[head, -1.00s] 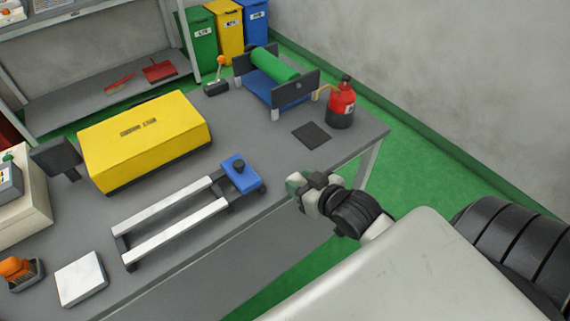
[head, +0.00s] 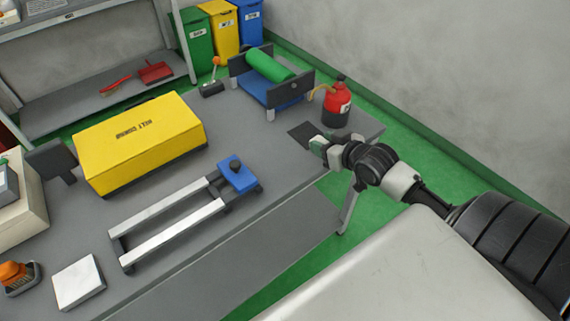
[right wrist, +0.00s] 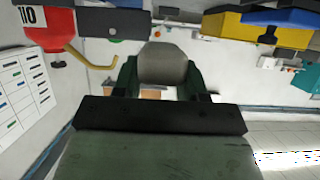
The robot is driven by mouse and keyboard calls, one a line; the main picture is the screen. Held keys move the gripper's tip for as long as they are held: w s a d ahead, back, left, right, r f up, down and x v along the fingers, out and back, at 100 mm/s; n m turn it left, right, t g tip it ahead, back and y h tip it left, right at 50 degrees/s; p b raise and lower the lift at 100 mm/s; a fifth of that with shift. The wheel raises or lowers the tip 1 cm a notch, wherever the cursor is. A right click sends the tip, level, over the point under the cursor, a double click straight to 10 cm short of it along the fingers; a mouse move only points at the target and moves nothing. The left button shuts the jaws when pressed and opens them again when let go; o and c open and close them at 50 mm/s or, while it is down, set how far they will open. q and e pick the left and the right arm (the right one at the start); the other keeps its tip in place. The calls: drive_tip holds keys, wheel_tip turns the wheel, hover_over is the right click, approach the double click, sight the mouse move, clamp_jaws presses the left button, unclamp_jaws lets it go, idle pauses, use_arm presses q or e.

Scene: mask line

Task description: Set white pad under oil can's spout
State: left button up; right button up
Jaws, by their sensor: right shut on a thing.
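The red oil can (head: 338,106) with a black base stands on the far right of the table. Its yellow spout (head: 317,91) points left; can (right wrist: 52,22) and spout (right wrist: 85,58) also show at the upper left in the right wrist view. My right gripper (head: 318,146) is just in front of the can, by a dark square mat (head: 300,132). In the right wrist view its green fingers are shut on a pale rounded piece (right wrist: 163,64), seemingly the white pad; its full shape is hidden. My left gripper is not in view.
A blue stand (head: 265,88) with a green roller is left of the can. A yellow box (head: 140,138), a rail frame with a blue block (head: 238,176) and a flat white square block (head: 78,282) lie further left. Bare tabletop lies between box and mat.

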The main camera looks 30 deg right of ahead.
hover_over(286, 170)
wheel_tip(286, 170, down, 6)
drive_tip(key=shift+r+p, duration=0.15)
drive_tip(key=shift+p, duration=0.2)
wheel_tip(286, 170, down, 2)
drive_tip(key=shift+f, duration=0.25)
drive_tip(key=shift+w+f+p, duration=0.1)
drive_tip(key=shift+f+p, duration=0.25)
drive_tip(key=shift+p, duration=0.1)
drive_tip(key=shift+f, duration=0.3)
drive_tip(key=shift+f, duration=0.15)
drive_tip(key=o, duration=0.9)
